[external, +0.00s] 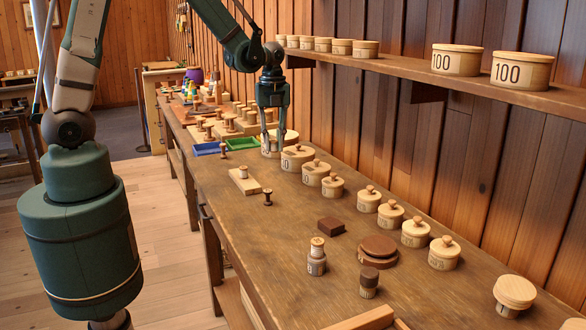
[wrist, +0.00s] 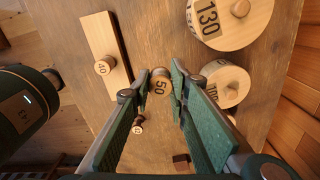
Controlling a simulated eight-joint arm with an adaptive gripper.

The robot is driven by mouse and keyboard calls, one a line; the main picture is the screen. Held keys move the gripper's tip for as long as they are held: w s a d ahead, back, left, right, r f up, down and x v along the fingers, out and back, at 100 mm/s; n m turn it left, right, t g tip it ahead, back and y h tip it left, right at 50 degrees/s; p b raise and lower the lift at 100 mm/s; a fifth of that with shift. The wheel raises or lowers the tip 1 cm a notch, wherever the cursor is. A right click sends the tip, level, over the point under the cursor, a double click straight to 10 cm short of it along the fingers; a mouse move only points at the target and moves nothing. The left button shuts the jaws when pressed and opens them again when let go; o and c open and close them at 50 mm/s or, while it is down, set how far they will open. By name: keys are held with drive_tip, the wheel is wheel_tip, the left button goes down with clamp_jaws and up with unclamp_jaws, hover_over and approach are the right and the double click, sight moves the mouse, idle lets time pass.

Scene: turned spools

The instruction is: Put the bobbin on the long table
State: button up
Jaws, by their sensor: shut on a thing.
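My gripper (wrist: 160,88) is shut on a small brown wooden bobbin marked 50 (wrist: 160,75), seen between the fingertips in the wrist view. In the external view my gripper (external: 274,148) points down over the long table (external: 230,215), in front of the large lidded boxes. The bobbin cannot be made out clearly there, and I cannot tell whether it touches the tabletop. A pale board (external: 252,184) with a light spool on it (external: 243,172), marked 40 in the wrist view, lies left of my gripper. A small dark spool (external: 267,197) stands nearer the camera.
Lidded round boxes (external: 312,173) line the wall side of the table, close to my gripper. Blue (external: 206,149) and green (external: 241,143) trays lie beyond. A brown block (external: 331,226) and dark discs (external: 378,249) lie nearer. A shelf (external: 450,85) overhangs the wall side.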

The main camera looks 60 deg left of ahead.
drive_tip(key=d+m+p, duration=0.1)
drive_tip(key=d+m, duration=0.8)
drive_tip(key=d, duration=4.2)
drive_tip(key=s+d+f+m+b, duration=0.1)
drive_tip(key=s+d, duration=0.3)
drive_tip(key=d, duration=0.6)
drive_tip(key=s+d+f+m, duration=0.1)
drive_tip(key=s+d, duration=0.4)
drive_tip(key=d, duration=0.6)
drive_tip(key=s+d+f+m+b, duration=0.1)
drive_tip(key=s+d, duration=0.4)
drive_tip(key=d, duration=0.5)
drive_tip(key=shift+d+f+m+b, duration=0.25)
drive_tip(key=shift+f+m+b, duration=0.1)
drive_tip(key=shift+m, duration=0.45)
drive_tip(key=shift+w+r, duration=0.1)
drive_tip(key=shift+w, duration=0.05)
